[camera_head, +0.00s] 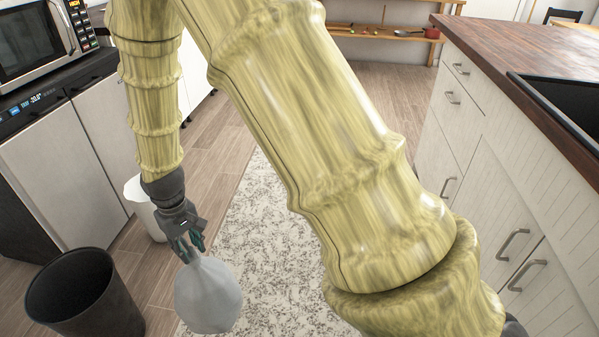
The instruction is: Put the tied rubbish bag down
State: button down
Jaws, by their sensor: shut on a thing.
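The rubbish bag (208,297) is pale grey, rounded and full. It hangs below my gripper (190,246), which is shut on its tied top. The knot itself is mostly hidden by the fingers. In the picture the bag overlaps the edge of the patterned rug; I cannot tell how high above the floor it is.
A black open bin (84,295) stands at the lower left, beside the bag. A white bin (146,212) stands behind my gripper, partly hidden. A grey-and-white rug (262,225) covers the aisle between the left cabinets (62,165) and the right counter (497,55). Wooden floor (213,152) is clear farther back.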

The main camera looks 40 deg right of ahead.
aim_at(194, 282)
jog(key=s+a+f+n, duration=0.1)
jog(key=f, duration=0.2)
jog(key=s+f+n, duration=0.1)
jog(key=f, duration=0.2)
jog(key=a+f+n, duration=0.1)
jog(key=f, duration=0.2)
jog(key=shift+s+a+f+p, duration=0.25)
jog(key=shift+s+a+p, duration=0.05)
jog(key=shift+s+a, duration=0.1)
jog(key=s+a+f+n, duration=0.1)
jog(key=f, duration=0.2)
jog(key=s+a+f+n, duration=0.1)
jog(key=s+f, duration=0.1)
jog(key=f, duration=0.1)
jog(key=s+a+f+n, duration=0.1)
jog(key=s+a+f, duration=0.1)
jog(key=f, duration=0.1)
jog(key=shift+s+a+n+p, duration=0.1)
jog(key=shift+s+n+p, duration=0.15)
jog(key=shift+n+p, duration=0.05)
jog(key=w+d+f+b, duration=0.3)
jog(key=w+d+f, duration=0.2)
jog(key=w+d, duration=0.4)
jog(key=shift+w+d, duration=0.35)
jog(key=shift+w, duration=1.55)
jog(key=shift+f, duration=0.15)
jog(key=c, duration=1.1)
grip_release()
jog(key=shift+o, duration=0.2)
